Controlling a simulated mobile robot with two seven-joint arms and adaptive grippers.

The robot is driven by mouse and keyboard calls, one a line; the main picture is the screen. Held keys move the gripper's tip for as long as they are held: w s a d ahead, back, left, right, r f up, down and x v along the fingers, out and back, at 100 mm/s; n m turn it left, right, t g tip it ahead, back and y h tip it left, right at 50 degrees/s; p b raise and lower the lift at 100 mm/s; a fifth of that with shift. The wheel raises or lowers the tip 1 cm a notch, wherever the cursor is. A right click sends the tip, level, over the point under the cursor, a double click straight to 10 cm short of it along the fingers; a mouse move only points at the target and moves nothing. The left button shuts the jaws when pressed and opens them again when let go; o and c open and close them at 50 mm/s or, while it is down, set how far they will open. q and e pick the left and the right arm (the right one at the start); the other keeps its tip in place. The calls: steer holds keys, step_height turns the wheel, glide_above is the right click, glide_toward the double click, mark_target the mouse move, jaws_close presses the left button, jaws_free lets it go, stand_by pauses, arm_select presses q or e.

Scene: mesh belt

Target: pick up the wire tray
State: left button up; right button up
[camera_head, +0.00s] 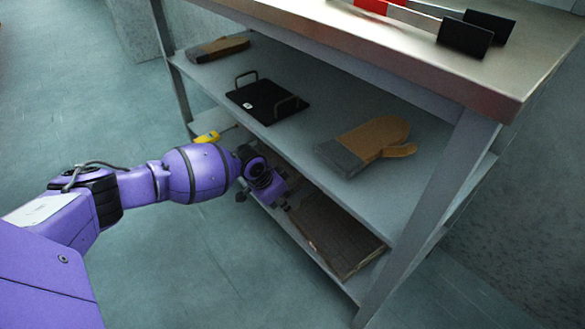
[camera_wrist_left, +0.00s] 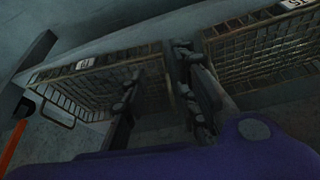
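A dark wire tray (camera_head: 338,236) with a brownish rim lies on the low shelf in the head view. The left wrist view shows two mesh trays side by side, a left one (camera_wrist_left: 75,86) and a right one (camera_wrist_left: 265,52), each with a pale label. My left gripper (camera_head: 282,200) is at the low shelf's front, by the tray's near left end. In the left wrist view the fingers of my left gripper (camera_wrist_left: 160,98) stand apart, seemingly either side of the left tray's right end. I cannot tell whether they touch it. My right gripper is out of view.
The middle shelf (camera_head: 215,85) lies just above my left gripper, bearing a black plate with handles (camera_head: 268,100) and two brown mitts (camera_head: 367,145) (camera_head: 217,49). A yellow item (camera_head: 207,137) is on the low shelf. The floor in front (camera_head: 230,270) is clear.

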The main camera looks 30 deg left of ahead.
mark_target(294, 210)
arm_select(q)
steer(key=w+f+b, duration=0.2)
steer(key=shift+w+d+f, duration=0.25)
steer(key=shift+d+f, duration=0.05)
steer(key=shift+f, duration=0.05)
steer(key=b+x, duration=0.2)
steer(key=x, duration=0.1)
steer(key=shift+w+d+f+b, duration=0.1)
steer(key=shift+d+f+b, duration=0.05)
steer(key=shift+f+b, duration=0.2)
steer(key=shift+w+f, duration=0.1)
steer(key=shift+f, duration=0.1)
steer(key=shift+r, duration=0.2)
steer(key=shift+c, duration=1.2)
jaws_close()
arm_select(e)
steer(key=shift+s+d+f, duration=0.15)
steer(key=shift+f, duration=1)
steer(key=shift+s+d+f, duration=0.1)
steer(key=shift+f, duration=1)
